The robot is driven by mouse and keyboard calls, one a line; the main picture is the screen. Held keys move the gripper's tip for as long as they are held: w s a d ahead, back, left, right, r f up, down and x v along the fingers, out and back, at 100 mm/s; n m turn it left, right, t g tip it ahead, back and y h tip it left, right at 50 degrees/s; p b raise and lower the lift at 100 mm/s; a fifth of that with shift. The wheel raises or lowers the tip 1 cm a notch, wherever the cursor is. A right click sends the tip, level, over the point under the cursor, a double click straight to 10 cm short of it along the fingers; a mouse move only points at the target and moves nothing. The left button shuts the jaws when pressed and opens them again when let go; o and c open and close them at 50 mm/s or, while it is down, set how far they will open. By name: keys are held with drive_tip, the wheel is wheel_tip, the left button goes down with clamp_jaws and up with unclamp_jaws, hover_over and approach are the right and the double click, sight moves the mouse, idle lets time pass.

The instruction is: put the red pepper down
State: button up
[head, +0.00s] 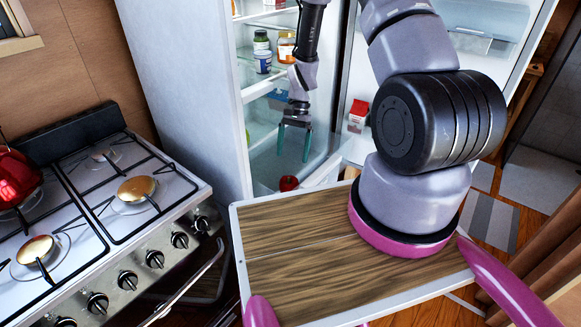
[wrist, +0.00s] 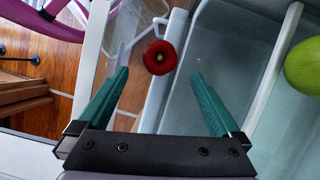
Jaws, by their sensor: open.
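The red pepper (head: 288,183) sits low in the open fridge, at the front of a pale bin or drawer (head: 262,172). In the wrist view the pepper (wrist: 160,57) shows near the drawer's edge, beyond and between the two fingertips. My gripper (head: 294,150) hangs in the fridge opening, pointing down, above the pepper and apart from it. Its green fingers (wrist: 158,80) are spread wide with nothing between them. What exactly supports the pepper from below is hard to tell.
A green round fruit (wrist: 304,66) lies in the fridge at the right of the wrist view. Jars (head: 263,52) stand on a shelf above, and a red-and-white carton (head: 358,115) is in the door. A stove (head: 110,190) with a red kettle (head: 18,178) stands left.

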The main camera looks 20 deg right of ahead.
wheel_tip(320, 180, up, 28)
drive_tip(key=d+n+t, duration=0.2)
drive_tip(key=t, duration=0.3)
drive_tip(key=s+d+r+n+t, duration=0.1)
drive_tip(key=s+r+t, duration=0.5)
drive_tip(key=s+r, duration=1.1)
drive_tip(key=shift+d+r+n+h, duration=0.3)
drive_tip(key=shift+r+n, duration=0.4)
drive_tip(key=shift+r, duration=0.25)
